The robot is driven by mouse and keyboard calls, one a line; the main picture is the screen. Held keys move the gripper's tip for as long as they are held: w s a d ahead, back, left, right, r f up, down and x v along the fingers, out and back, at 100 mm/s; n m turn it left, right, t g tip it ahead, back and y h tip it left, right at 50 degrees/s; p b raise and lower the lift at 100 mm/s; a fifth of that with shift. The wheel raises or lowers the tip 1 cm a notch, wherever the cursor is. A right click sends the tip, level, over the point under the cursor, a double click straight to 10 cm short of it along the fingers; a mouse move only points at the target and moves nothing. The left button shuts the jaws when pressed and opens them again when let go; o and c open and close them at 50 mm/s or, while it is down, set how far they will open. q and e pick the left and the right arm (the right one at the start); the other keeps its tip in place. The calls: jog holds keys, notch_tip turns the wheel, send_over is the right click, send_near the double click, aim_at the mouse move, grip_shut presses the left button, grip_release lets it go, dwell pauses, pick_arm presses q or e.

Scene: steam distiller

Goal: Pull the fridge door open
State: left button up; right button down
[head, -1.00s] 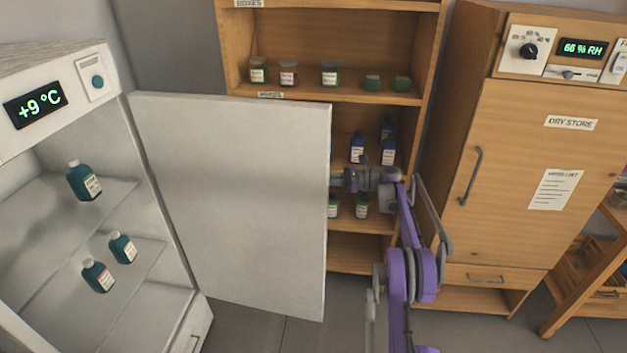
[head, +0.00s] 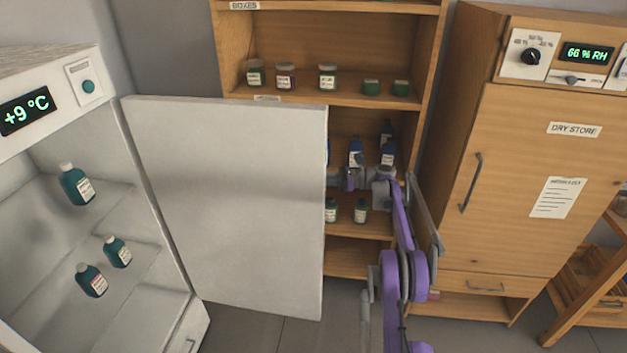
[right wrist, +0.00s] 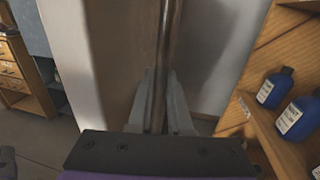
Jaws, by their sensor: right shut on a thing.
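The fridge door (head: 230,200) stands wide open in the head view, its pale inner face toward me. The fridge (head: 60,125) at the left shows +9 °C and holds green bottles on its shelves. My right gripper is behind the door's free edge in the head view, its fingertips hidden there. In the right wrist view my right gripper (right wrist: 158,105) is shut on the door's long metal handle (right wrist: 168,40), one finger on each side of the bar. My left gripper is not in view.
A wooden shelf unit (head: 430,60) with jars and blue bottles (head: 388,152) stands close behind the door and my right arm. The dry store cabinet (head: 520,190) is to the right. Grey floor (head: 255,325) is clear below the door.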

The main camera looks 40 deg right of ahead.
jog(key=c, duration=0.8)
grip_release()
jog(key=shift+c, duration=0.2)
jog(key=shift+d, duration=0.1)
jog(key=p+v, duration=0.1)
jog(key=v, duration=0.9)
jog(key=shift+s+d, duration=0.2)
